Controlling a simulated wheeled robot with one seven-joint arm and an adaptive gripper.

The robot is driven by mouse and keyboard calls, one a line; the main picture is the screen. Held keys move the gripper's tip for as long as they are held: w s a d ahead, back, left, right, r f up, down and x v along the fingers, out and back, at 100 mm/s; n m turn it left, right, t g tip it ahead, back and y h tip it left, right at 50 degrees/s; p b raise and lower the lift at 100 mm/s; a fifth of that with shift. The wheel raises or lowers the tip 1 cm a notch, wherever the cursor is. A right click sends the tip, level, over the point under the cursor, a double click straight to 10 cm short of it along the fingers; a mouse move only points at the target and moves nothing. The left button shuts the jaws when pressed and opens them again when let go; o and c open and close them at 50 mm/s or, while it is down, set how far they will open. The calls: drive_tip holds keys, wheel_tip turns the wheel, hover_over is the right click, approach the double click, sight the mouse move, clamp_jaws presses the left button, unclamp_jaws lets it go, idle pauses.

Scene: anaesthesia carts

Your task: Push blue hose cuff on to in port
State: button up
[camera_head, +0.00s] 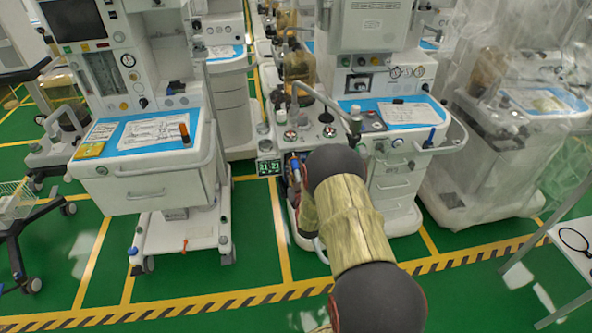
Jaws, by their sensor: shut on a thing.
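The anaesthesia machine (372,90) in the middle stands before my arm, with its breathing block (303,133) on the left side. My gripper (294,176) is at the lower front of this block, small and mostly hidden by my forearm and wrist. It is shut on a small blue piece, apparently the blue hose cuff (295,163), close below the block. The in port cannot be made out, so I cannot tell whether the cuff touches it.
Another cart (150,150) stands to the left, and a plastic-covered machine (490,130) to the right. A white table (577,245) is at the right edge. Green floor lies open in front.

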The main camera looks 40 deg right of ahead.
drive_tip(key=shift+w+d, duration=0.1)
drive_tip(key=o, duration=1)
drive_tip(key=shift+o, duration=0.5)
drive_tip(key=v, duration=1.2)
